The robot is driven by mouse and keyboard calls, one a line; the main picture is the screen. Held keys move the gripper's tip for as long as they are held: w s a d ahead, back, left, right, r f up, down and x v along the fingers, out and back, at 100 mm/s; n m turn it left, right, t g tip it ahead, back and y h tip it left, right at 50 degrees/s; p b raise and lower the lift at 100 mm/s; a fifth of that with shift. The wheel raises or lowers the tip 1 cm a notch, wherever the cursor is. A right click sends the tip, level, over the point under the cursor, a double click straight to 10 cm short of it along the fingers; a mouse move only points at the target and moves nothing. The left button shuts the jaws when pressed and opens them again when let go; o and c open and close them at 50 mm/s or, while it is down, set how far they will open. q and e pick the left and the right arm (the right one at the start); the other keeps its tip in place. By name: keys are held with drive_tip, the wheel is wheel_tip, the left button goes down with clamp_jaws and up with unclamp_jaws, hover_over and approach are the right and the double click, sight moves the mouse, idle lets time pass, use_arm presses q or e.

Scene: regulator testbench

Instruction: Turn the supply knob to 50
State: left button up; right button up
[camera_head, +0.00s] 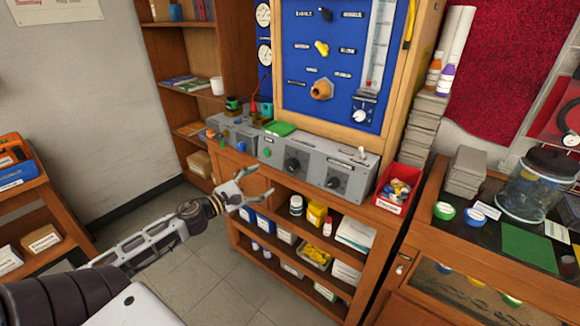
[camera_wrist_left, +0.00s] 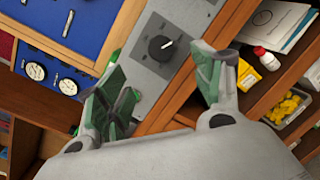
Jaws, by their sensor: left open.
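A grey console (camera_head: 313,158) on the wooden bench has two black knobs, a left one (camera_head: 293,163) and a right one (camera_head: 335,183). The labels are too small to read, so I cannot tell which is the supply knob. My left gripper (camera_head: 258,186) is open and empty, in front of and below the console, apart from the knobs. In the left wrist view, one black knob (camera_wrist_left: 161,47) with a white pointer line shows beyond the spread fingers (camera_wrist_left: 160,68). My right gripper is not in view.
A red bin (camera_head: 390,204) of small parts stands at the console's right end. Shelves below hold bottles and boxes, including a yellow box (camera_head: 316,214). A blue panel (camera_head: 325,40) with gauges stands behind. Open floor (camera_head: 165,265) lies in front.

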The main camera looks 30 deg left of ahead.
sight(289, 166)
use_arm(q)
drive_tip(key=shift+b+x, duration=0.3)
drive_tip(key=shift+x, duration=3.65)
drive_tip(key=shift+w+d, duration=0.15)
drive_tip(key=shift+w, duration=0.45)
drive_tip(key=shift+x, duration=2.25)
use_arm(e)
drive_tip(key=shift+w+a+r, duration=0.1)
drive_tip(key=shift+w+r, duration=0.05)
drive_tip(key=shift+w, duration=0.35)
use_arm(q)
drive_tip(key=shift+c, duration=0.4)
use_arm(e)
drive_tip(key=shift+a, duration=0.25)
